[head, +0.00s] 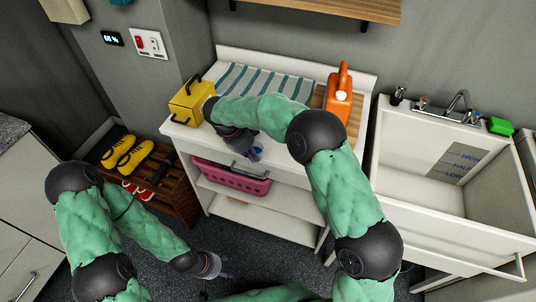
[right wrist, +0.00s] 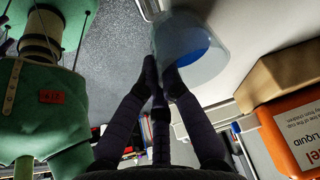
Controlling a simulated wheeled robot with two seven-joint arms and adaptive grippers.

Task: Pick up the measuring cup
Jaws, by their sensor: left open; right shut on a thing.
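The measuring cup (right wrist: 188,45) is a clear vessel with a blue area, at the top of the right wrist view. My right gripper (right wrist: 163,75) is shut on its near edge. In the head view my right gripper (head: 252,150) is at the front edge of the white changing table (head: 290,152), and a small blue part of the cup (head: 257,154) shows beside the fingers. The arm hides most of the cup there. My left gripper (head: 222,275) is open and empty, low over the dark floor.
An orange jug (head: 338,98) and a yellow box (head: 190,101) stand on the table beside a striped mat (head: 265,83). A pink basket (head: 230,178) sits on the shelf below. A shoe rack (head: 165,178) is left; a white sink (head: 420,150) is right.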

